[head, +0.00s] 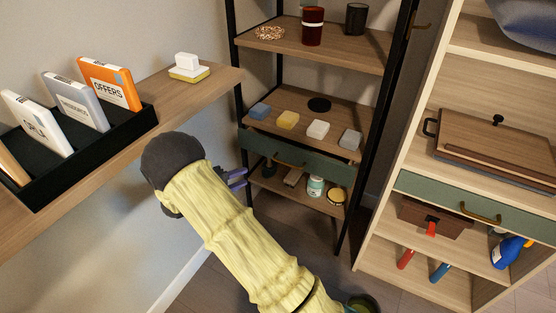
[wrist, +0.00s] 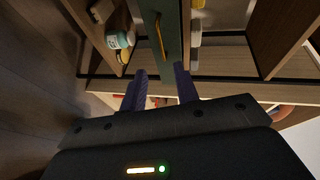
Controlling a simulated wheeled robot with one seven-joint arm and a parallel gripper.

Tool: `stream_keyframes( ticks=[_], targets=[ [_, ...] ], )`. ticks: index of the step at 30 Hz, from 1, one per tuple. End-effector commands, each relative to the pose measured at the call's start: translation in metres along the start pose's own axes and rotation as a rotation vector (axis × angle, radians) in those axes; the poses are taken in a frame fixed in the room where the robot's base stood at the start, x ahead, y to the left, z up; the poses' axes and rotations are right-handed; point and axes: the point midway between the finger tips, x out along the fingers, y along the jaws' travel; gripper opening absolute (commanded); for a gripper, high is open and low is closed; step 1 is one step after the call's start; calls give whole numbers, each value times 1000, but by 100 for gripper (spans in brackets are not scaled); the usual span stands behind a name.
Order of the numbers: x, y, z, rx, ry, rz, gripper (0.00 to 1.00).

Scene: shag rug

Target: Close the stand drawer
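The stand drawer (head: 326,166) has a dark green front and a brass handle (head: 289,163). It sits in the black-framed stand, below the shelf with small coloured blocks. Its front appears to stand a little forward of the frame; how far is hard to tell. In the wrist view the drawer front (wrist: 172,30) runs upright, with its handle (wrist: 159,38) on the left. My gripper (head: 240,176) has purple fingers, spread apart and empty, near the drawer's left end. The fingers also show in the wrist view (wrist: 161,70), pointing towards the drawer front; contact cannot be told.
Small blocks (head: 287,120) lie on the shelf above the drawer; a white-lidded jar (head: 315,187) stands below. A wooden cabinet (head: 455,165) with another green drawer (head: 455,195) is at right. A wall shelf (head: 190,94) with a book rack (head: 110,128) is at left.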

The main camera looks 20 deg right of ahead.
Motion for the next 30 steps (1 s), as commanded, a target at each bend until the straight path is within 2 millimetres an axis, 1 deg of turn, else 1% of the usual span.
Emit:
stream_keyframes(
  ticks=[3, 8, 14, 17, 20, 23, 30],
  targets=[
    [-6, 7, -6, 34, 55, -23, 31],
    [-8, 8, -8, 40, 63, -27, 31],
    [-7, 8, -7, 38, 61, -26, 31],
    [-2, 8, -8, 38, 61, -26, 31],
    [8, 8, -8, 38, 63, -26, 31],
    [23, 9, -10, 38, 63, -26, 31],
    [65, 8, -12, 38, 64, -25, 31]
  ],
)
